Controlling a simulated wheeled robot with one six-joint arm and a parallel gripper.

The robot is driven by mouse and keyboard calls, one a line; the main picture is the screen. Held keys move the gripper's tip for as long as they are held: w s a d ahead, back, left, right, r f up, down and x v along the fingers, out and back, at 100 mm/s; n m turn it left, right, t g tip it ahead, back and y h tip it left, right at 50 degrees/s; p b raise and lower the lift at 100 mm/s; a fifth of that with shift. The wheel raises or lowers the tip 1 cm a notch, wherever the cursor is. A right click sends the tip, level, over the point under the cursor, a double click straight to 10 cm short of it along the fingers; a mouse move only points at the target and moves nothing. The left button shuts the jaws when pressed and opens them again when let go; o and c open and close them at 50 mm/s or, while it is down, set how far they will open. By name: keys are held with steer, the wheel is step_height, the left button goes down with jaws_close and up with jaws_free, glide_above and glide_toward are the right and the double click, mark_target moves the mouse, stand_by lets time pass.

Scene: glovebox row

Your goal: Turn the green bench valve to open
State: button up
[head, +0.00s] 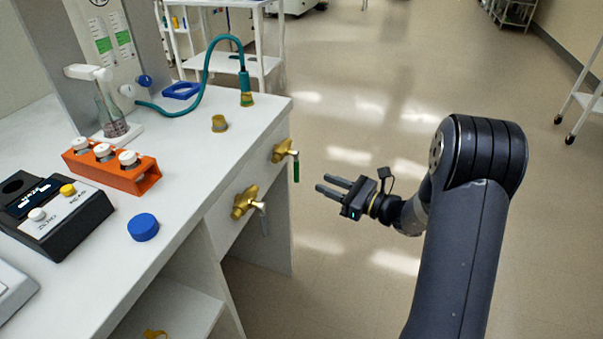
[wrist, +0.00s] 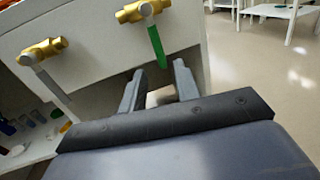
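The green bench valve is a brass body (head: 281,151) on the bench's front panel, with a green lever (head: 296,171) that hangs downward. In the wrist view its brass body (wrist: 139,11) is at the top and its green lever (wrist: 157,46) hangs down, slightly slanted. My gripper (head: 325,184) is in the air to the right of the valve, with its fingers pointing toward the bench. In the wrist view my gripper (wrist: 159,72) has its two fingers apart and nothing between them. The green lever shows just beyond the fingertips, apart from them.
A second brass valve (head: 243,203) with a grey lever (head: 264,219) sits nearer on the same panel. The white bench (head: 200,170) holds an orange vial rack (head: 148,181), a blue cap (head: 143,227) and a teal hose (head: 205,72). Open floor lies to the right.

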mark_target(297, 172)
steer(key=b+x, duration=0.1)
steer(key=x, duration=0.9)
steer(key=shift+c, duration=0.5)
jaws_close()
